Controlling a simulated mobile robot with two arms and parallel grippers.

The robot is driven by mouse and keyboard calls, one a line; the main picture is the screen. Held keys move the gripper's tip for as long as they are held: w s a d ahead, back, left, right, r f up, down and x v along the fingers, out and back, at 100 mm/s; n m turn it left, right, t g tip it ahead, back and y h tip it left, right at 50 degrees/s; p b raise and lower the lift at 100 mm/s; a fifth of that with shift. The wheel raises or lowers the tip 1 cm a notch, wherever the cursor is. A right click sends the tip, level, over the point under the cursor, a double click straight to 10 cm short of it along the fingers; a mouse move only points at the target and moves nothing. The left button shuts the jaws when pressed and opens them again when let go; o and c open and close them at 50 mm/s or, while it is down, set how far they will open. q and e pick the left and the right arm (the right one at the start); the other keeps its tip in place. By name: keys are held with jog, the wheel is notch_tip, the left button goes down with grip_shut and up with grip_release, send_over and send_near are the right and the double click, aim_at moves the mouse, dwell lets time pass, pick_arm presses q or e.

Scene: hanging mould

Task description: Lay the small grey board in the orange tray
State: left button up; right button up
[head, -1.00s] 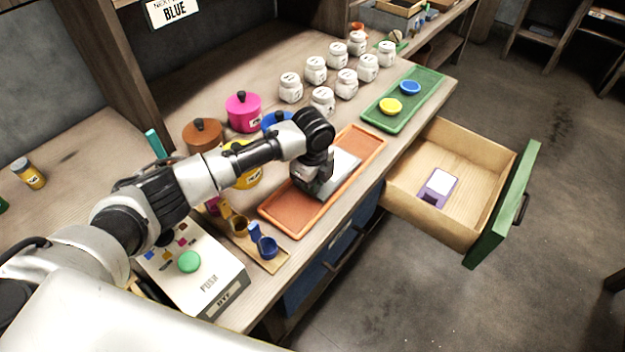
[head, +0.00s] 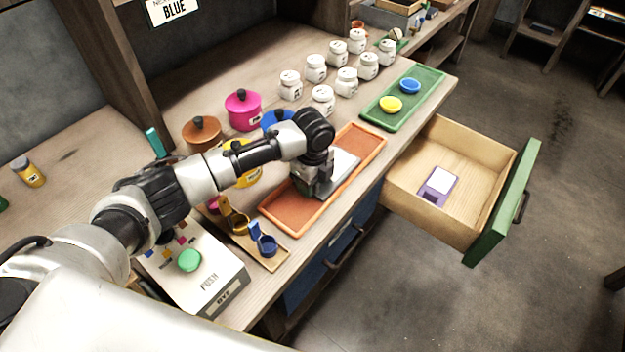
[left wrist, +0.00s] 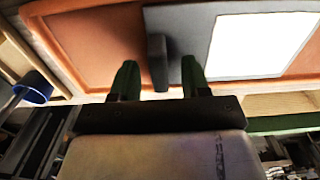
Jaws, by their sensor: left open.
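The small grey board (head: 347,163) with a white face lies in the orange tray (head: 290,212), toward its middle and far part. In the left wrist view the board (left wrist: 187,45) shows its bright white panel and a grey upright grip (left wrist: 157,60) at its near end. My left gripper (head: 313,188) is low over the tray at that end. Its green fingertips (left wrist: 158,80) are apart, one on each side of the grip, with gaps visible. The gripper hides part of the board in the head view. My right gripper is not in view.
A green tray (head: 432,85) with a yellow and a blue dish stands beyond. An open drawer (head: 405,205) holds a purple device (head: 437,187). White jars (head: 347,80), coloured pots (head: 243,110) and measuring scoops (head: 262,243) crowd the bench. A push-button box (head: 205,275) stands nearer.

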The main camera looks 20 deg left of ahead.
pick_arm(q)
notch_tip(320, 180, up, 11)
dwell(0.4)
jog(key=shift+f, duration=0.15)
